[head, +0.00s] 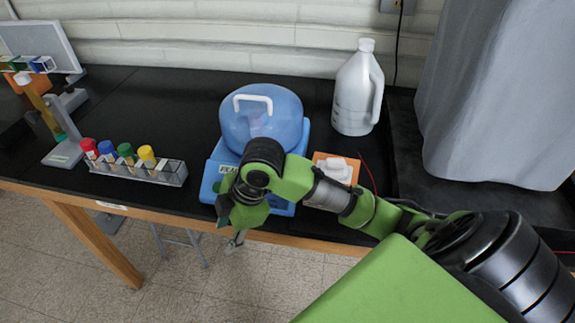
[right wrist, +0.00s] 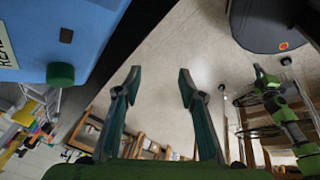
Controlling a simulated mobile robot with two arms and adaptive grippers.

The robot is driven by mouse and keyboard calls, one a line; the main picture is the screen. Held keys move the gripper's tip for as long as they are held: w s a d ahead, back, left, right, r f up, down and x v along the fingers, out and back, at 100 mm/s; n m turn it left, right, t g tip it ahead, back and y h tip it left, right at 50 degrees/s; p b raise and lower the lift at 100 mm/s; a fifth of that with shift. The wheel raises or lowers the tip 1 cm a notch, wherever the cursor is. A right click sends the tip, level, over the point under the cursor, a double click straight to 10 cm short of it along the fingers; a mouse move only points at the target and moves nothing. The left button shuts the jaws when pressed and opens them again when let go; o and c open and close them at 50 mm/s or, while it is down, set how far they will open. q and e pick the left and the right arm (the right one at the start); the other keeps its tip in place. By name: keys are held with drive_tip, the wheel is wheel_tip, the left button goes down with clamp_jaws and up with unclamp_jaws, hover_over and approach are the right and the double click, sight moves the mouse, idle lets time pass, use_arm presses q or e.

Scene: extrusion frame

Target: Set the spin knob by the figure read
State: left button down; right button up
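The blue centrifuge-like machine (head: 211,187) stands at the table's front edge, under a translucent blue domed lid (head: 262,115) with a white handle. My right forearm and gripper cover most of its front. In the right wrist view its blue side (right wrist: 70,25) fills the top left, with a dark green knob (right wrist: 60,74) and a partly cut-off white label (right wrist: 6,47). My right gripper (head: 236,225) is in front of the machine; its fingers (right wrist: 158,78) are apart and empty, with the knob to their left, not between them. No figure is legible. My left gripper is not identifiable.
A tube rack (head: 140,172) with several coloured caps stands left of the machine. A white jug (head: 357,90) stands behind right, and an orange-and-white item (head: 337,168) lies to the right. A grey stand (head: 63,152) is at the far left.

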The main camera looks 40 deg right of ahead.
drive_tip(key=s+d+r+n+g+h, duration=0.1)
drive_tip(key=d+r+n, duration=0.3)
drive_tip(key=d+r, duration=0.45)
drive_tip(key=s+d+r+n+g+h, duration=0.1)
drive_tip(key=d+r+n, duration=0.4)
drive_tip(key=r, duration=0.7)
drive_tip(key=shift+m, duration=0.6)
drive_tip(key=f, duration=0.4)
drive_tip(key=w+f, duration=0.1)
drive_tip(key=f, duration=0.3)
drive_tip(key=w+f, duration=0.1)
drive_tip(key=f, duration=0.4)
drive_tip(key=shift+w, duration=0.1)
drive_tip(key=shift+a, duration=0.1)
clamp_jaws()
